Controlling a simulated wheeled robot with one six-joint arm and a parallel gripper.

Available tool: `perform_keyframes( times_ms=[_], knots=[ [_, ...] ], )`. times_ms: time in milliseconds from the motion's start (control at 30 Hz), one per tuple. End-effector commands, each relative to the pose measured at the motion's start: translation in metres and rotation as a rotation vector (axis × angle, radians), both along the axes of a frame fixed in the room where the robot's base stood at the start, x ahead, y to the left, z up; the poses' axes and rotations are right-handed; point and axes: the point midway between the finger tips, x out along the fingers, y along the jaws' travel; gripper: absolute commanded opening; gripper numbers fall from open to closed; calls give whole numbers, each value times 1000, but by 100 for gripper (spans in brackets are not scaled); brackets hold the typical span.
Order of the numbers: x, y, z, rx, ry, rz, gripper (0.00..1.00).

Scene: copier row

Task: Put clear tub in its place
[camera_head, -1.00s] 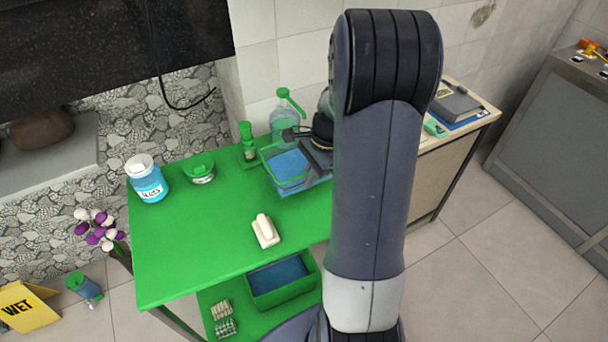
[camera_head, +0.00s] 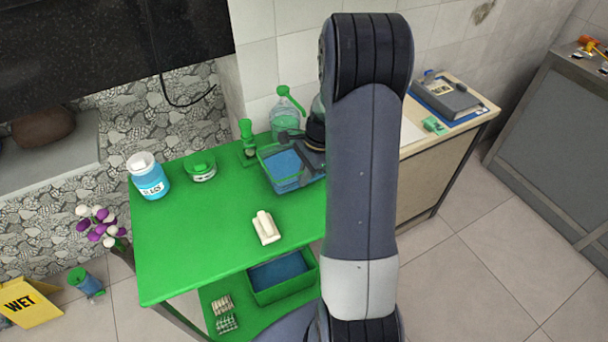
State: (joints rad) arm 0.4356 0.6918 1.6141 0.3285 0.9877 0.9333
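The clear tub (camera_head: 284,182) has a green rim and blue inside. It is at the back right of the green table (camera_head: 185,245). My gripper (camera_head: 297,146) is at the tub's back right rim, with dark fingers over or beside that rim. Whether they touch or grip it I cannot tell. My arm hides the right part of the table and may cover part of the tub's right side.
A green pump bottle (camera_head: 287,122), a small green-topped bottle (camera_head: 248,143), a green-lidded jar (camera_head: 201,167) and a blue canister (camera_head: 148,178) stand along the back. A white dispenser (camera_head: 265,228) lies mid-table. A green bin (camera_head: 283,277) is on the lower shelf.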

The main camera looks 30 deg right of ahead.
Motion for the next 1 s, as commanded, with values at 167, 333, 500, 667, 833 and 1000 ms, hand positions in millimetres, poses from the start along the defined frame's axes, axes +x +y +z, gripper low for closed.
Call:
perform_keyframes(
  times_ms=[167, 333, 500, 667, 833, 1000],
  knots=[
    [0, 0, -2, 0, 0, 0, 13],
    [0, 0, -1, 0, 0, 0, 25],
    [0, 0, -1, 0, 0, 0, 25],
    [0, -2, 6, -1, -3, -1, 25],
    [1, -11, 34, -3, -6, -2, 25],
    [0, -22, 71, -3, -5, -1, 25]
  ],
)
